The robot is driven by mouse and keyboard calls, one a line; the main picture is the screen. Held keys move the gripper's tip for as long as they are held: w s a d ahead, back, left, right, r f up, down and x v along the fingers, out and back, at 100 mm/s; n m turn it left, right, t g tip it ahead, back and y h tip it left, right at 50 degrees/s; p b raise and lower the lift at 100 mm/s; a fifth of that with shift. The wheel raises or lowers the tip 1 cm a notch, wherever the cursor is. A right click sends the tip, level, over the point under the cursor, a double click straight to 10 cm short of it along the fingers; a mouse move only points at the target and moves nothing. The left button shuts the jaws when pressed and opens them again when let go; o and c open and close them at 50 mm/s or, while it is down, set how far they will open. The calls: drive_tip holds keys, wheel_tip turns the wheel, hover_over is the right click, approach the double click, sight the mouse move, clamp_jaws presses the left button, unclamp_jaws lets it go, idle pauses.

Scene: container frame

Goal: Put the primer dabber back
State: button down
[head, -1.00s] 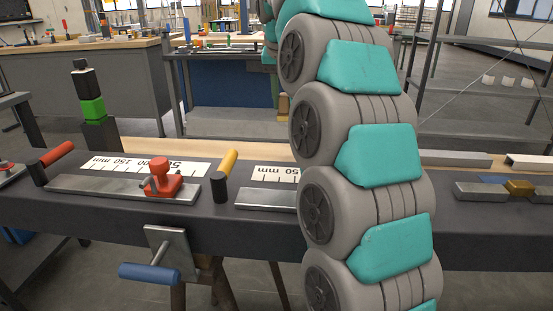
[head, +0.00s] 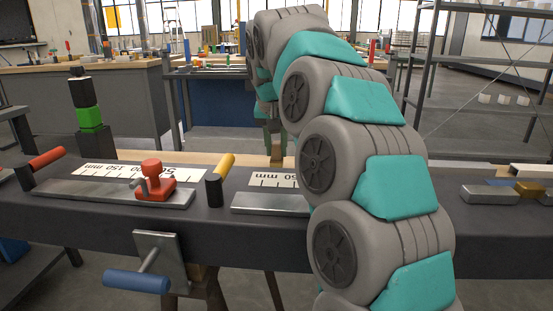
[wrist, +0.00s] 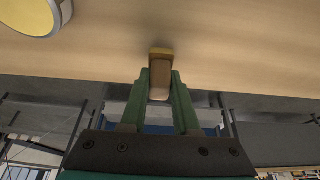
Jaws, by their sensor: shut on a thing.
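The primer dabber (wrist: 160,76), a small tan-brown piece with a yellowish end, is between the two green fingers of my gripper (wrist: 160,84) in the wrist view. The fingers are shut on it. Its yellowish end points to the pale wooden surface (wrist: 220,45); I cannot tell whether it touches. In the head view my gripper (head: 275,133) hangs over the far side of the bench, and the tan dabber (head: 277,150) shows below the fingers at the wooden strip (head: 235,159). No clear resting place for the dabber shows.
A black and green stack (head: 88,117) stands at the left.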

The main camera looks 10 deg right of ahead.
drive_tip(key=shift+f, duration=0.5)
drive_tip(key=shift+f, duration=0.15)
drive_tip(key=c, duration=0.7)
unclamp_jaws()
drive_tip(key=shift+o, duration=0.2)
drive_tip(key=shift+r, duration=0.25)
drive_tip(key=p+v, duration=0.2)
drive_tip(key=v, duration=0.9)
drive_tip(key=shift+s+r, duration=0.25)
drive_tip(key=shift+r, duration=0.1)
